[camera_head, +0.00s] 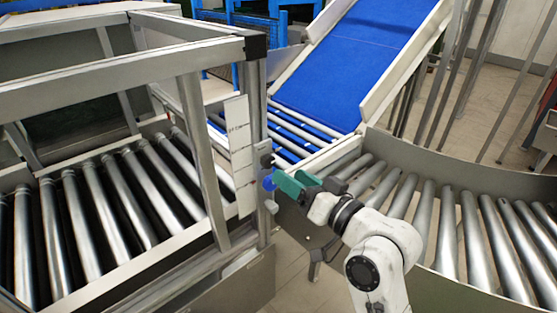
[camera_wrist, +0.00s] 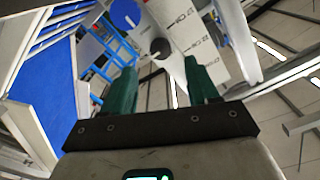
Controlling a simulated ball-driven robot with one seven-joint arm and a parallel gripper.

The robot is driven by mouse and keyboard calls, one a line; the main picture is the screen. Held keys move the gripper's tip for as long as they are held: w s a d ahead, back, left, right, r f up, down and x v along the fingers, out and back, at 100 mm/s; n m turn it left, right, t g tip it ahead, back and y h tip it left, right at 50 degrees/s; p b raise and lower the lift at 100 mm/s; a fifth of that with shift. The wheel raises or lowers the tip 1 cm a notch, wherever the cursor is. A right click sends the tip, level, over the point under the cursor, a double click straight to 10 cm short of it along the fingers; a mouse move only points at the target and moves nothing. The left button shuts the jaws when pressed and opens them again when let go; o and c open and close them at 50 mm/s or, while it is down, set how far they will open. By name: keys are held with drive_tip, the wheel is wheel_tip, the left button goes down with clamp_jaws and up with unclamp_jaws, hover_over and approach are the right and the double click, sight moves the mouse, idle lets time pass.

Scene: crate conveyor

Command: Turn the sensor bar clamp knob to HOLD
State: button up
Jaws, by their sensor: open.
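Small controls sit on the post at the corner of the metal frame. A round blue knob (camera_head: 268,183) is just left of my gripper (camera_head: 287,182) in the head view; a blue knob (camera_wrist: 125,14) also shows at the top of the wrist view. A dark round knob with a pale pointer line (camera_wrist: 159,47) lies ahead, between the fingers of my gripper (camera_wrist: 160,68) in the wrist view. My green fingers are apart and empty, and a gap to the dark knob seems to remain. I cannot tell which knob is the sensor bar clamp knob or read its setting.
A white label panel (camera_head: 239,150) with unreadable print is on the post; it also shows in the wrist view (camera_wrist: 190,35). Roller conveyors lie left (camera_head: 110,205) and right (camera_head: 440,215). A blue belt ramp (camera_head: 355,50) rises behind. Floor shows between the frame and right conveyor.

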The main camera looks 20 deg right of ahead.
sight(270, 164)
drive_tip(key=p+x, duration=0.1)
drive_tip(key=x, duration=0.5)
drive_tip(key=shift+w+a, duration=0.1)
drive_tip(key=shift+w, duration=0.1)
drive_tip(key=shift+c, duration=0.4)
drive_tip(key=c, duration=1)
drive_tip(key=shift+o, duration=0.2)
